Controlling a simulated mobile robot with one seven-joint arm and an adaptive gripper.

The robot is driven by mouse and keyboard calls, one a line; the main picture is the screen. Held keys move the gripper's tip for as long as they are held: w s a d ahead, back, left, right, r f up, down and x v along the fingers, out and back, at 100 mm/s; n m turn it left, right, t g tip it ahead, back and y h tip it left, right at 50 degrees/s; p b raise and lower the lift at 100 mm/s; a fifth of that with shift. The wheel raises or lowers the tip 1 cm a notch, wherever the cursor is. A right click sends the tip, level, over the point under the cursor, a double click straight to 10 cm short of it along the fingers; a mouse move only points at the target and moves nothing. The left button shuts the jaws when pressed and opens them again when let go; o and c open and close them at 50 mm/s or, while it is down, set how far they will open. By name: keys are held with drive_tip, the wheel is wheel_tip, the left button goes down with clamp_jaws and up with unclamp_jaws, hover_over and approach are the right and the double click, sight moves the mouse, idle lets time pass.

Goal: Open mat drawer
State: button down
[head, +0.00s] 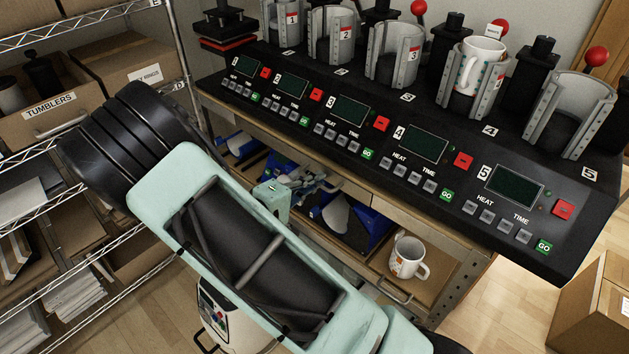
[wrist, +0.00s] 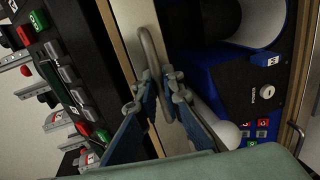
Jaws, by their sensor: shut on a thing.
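The drawer (wrist: 130,22) has a pale narrow front under the press's black control panel; I take it for the mat drawer, though no label on it shows. Its metal loop handle (wrist: 148,45) runs between my fingers in the wrist view. My gripper (wrist: 163,95) is shut on this handle, with a blue-grey finger on each side. In the head view my gripper (head: 318,184) is small, under the panel's front edge, and my arm hides part of the bench. I cannot tell whether the drawer stands out from the bench.
The mug press (head: 400,130) has several numbered stations above; a mug (head: 482,62) sits in station 4. Blue machines (head: 345,222) and a white mug (head: 408,258) stand on the shelf below. Wire shelves (head: 60,200) are at left, a cardboard box (head: 590,305) at right.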

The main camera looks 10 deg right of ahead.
idle(0.3)
drive_tip(key=f+b+v, duration=0.2)
drive_tip(key=v, duration=1)
drive_tip(key=a+f+b+v, duration=0.1)
drive_tip(key=f+b+v, duration=0.2)
drive_tip(key=v, duration=0.8)
drive_tip(key=shift+s+a, duration=0.25)
drive_tip(key=shift+s, duration=0.25)
drive_tip(key=shift+r, duration=0.15)
drive_tip(key=c, duration=2.1)
unclamp_jaws()
drive_tip(key=v, duration=1.2)
